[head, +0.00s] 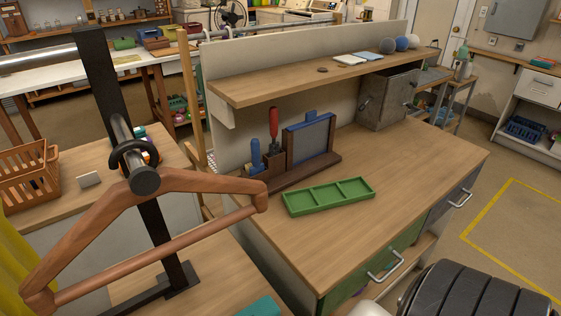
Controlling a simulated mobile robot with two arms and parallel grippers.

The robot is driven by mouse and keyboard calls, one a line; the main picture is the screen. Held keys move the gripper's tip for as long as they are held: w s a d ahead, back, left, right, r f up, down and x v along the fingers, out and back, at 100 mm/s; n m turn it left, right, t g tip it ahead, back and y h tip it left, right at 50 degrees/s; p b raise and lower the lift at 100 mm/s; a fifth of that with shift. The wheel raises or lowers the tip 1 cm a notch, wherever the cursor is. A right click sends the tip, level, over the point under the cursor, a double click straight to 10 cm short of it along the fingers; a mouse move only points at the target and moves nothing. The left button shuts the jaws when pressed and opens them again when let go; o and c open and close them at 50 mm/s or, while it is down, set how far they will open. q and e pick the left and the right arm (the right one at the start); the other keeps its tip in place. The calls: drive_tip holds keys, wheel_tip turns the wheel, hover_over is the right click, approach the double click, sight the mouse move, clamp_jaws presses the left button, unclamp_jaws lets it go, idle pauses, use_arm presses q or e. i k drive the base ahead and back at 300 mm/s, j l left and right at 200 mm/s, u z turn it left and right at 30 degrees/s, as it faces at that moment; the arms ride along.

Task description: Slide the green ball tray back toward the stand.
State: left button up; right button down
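The green tray (328,197) lies flat on the wooden workbench (405,165), in front of the stand and a little to its right. It has three compartments and I see no balls in it. The dark brown stand (318,164) sits behind the tray, below the shelf. It holds a blue-grey panel in a blue frame (308,138), a red-handled tool (273,123) and a blue-handled tool (255,152). A narrow strip of bench appears to separate tray and stand. Neither of my grippers is in view.
A grey metal box (388,98) stands at the back right. A wooden hanger (160,250) on a black post is at left. Bench right of the tray is clear.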

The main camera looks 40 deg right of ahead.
sight(303, 201)
drive_tip(key=k+l+u, duration=0.1)
drive_tip(key=l+u, duration=0.2)
drive_tip(key=k+l+u, duration=0.25)
drive_tip(key=l, duration=0.25)
drive_tip(key=l+u, duration=0.3)
drive_tip(key=k+l+u, duration=0.25)
drive_tip(key=l, duration=0.15)
drive_tip(key=k+l+u, duration=0.3)
drive_tip(key=i, duration=0.1)
